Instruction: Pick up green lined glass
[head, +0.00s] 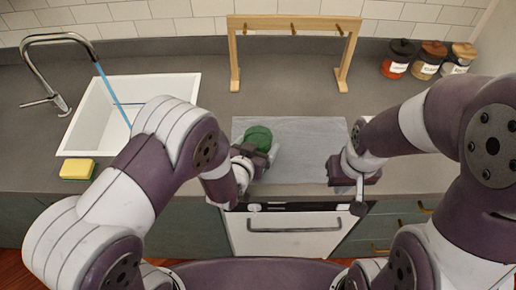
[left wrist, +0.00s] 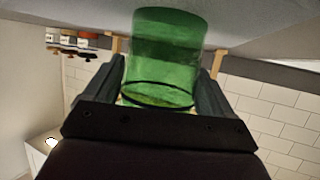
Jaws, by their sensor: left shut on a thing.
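The green glass (head: 258,138) is over the near left part of the grey mat (head: 310,135) on the counter. It is see-through green with a dark line near one end, which shows in the left wrist view (left wrist: 165,60). My left gripper (head: 262,155) is shut on the glass, with one finger on each side of it. Whether the glass touches the mat I cannot tell. My right gripper (head: 355,180) is empty at the counter's front edge, right of the mat. Its fingers are too unclear to tell if they are open.
A white sink (head: 92,120) with a faucet (head: 60,65) is at the left, with a yellow and green sponge (head: 77,169) near it. A wooden rack (head: 292,24) stands behind the mat. Several lidded jars (head: 428,60) stand at the back right. The mat's middle is clear.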

